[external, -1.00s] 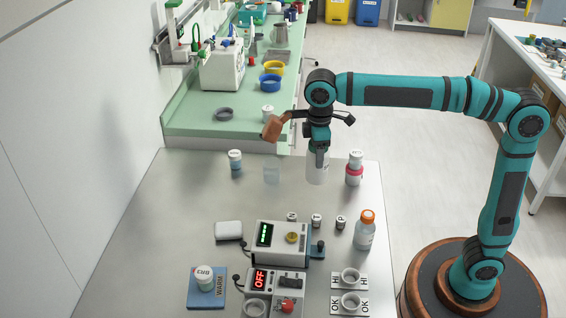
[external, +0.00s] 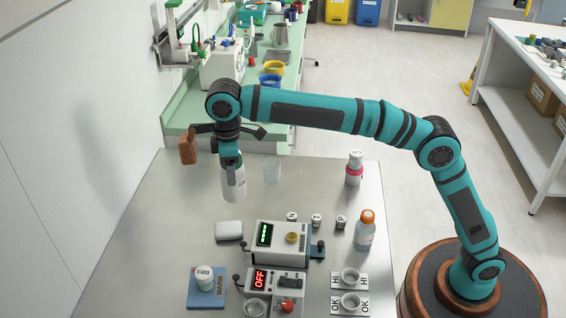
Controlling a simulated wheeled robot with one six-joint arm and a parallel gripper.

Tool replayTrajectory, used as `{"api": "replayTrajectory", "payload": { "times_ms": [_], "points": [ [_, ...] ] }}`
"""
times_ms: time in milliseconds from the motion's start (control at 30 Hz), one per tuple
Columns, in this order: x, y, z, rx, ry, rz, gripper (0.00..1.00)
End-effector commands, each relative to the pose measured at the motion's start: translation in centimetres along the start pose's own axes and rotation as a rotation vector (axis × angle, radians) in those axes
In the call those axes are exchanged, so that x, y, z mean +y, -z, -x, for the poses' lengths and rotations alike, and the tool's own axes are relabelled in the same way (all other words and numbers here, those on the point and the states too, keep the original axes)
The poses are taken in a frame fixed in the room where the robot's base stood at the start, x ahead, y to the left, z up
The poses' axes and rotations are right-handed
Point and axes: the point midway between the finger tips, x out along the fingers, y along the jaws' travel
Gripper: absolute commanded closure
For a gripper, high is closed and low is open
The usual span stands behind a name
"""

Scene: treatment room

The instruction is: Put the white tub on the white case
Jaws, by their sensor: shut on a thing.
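My gripper (external: 231,164) is shut on the white tub (external: 235,185), a tall white cylinder, and holds it upright, perhaps slightly tilted. The white case (external: 229,230) is a small rounded box lying flat on the metal table. The tub is above and behind the case in the picture, apart from it. The fingers hide the top of the tub.
A clear beaker (external: 272,172) stands just right of the tub. A device with a green display (external: 282,242) is right of the case. A jar (external: 205,277) stands on a blue pad (external: 207,299) in front. A pink-banded bottle (external: 354,172) and an orange-capped bottle (external: 365,233) stand right.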

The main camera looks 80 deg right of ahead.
Motion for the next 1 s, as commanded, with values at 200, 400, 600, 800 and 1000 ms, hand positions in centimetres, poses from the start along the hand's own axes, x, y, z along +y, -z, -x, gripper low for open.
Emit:
{"api": "replayTrajectory", "payload": {
  "times_ms": [200, 400, 600, 800, 1000],
  "points": [
    [-1.4, 2.6, -0.5, 0.001, 0.0, 0.004, 0.87],
    [-1.8, 3.1, -1.8, -0.001, 0.0, 0.003, 0.87],
    [-1.8, 3.1, -5.0, -0.001, 0.0, 0.003, 0.87],
    [-1.8, 3.1, -6.5, 0.0, 0.0, 0.003, 0.87],
    [-1.8, 3.0, -8.4, -0.001, 0.0, 0.003, 0.87]
  ]
}}
